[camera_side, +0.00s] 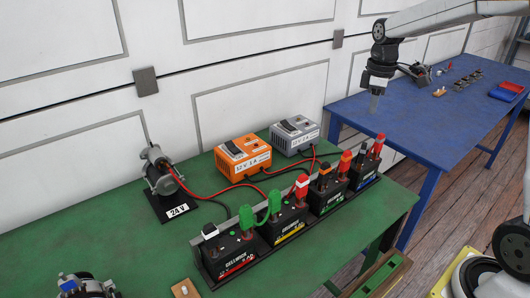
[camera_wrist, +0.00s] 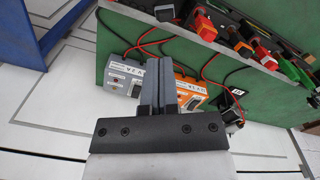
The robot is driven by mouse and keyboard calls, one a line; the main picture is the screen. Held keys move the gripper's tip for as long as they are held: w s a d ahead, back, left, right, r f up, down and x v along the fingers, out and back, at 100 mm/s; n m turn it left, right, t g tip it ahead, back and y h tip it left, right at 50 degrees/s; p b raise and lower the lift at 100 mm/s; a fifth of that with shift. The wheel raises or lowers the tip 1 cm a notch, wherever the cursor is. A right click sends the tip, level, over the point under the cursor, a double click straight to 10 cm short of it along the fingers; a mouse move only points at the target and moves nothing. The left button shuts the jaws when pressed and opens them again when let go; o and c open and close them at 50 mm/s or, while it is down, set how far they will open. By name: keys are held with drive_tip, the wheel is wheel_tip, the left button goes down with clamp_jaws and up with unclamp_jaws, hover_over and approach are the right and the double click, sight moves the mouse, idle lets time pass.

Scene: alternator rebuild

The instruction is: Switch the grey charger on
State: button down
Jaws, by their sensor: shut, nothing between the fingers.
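The grey charger (camera_side: 304,140) stands at the back edge of the green bench, against the white wall, right of the orange charger (camera_side: 246,163). It has a dark switch area on top, but its setting is too small to tell. In the wrist view the grey charger (camera_wrist: 118,72) is partly hidden behind my fingers, with the orange charger (camera_wrist: 192,95) to its right. My gripper (camera_side: 375,112) is shut and empty. It hangs in the air to the right of the grey charger, apart from it. My gripper's fingers (camera_wrist: 157,62) also show in the wrist view.
A row of several black batteries (camera_side: 285,228) with coloured clamps stands in front of the chargers. Red and black cables cross the bench between them. An alternator (camera_side: 160,173) on a 24 V stand is at left. A blue table (camera_side: 420,115) with small parts stands at right.

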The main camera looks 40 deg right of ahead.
drive_tip(key=w+d+f+m+t+h, duration=0.1)
drive_tip(key=w+d+m+t+h, duration=0.4)
drive_tip(key=w, duration=0.5)
drive_tip(key=w+a+t+y, duration=0.5)
drive_tip(key=w+a+t, duration=0.2)
drive_tip(key=t, duration=0.1)
wheel_tip(320, 180, down, 7)
drive_tip(key=shift+w+a+f+m, duration=0.15)
drive_tip(key=shift+w+a+m, duration=0.1)
drive_tip(key=shift+m, duration=0.15)
drive_tip(key=shift+w, duration=0.1)
idle(0.5)
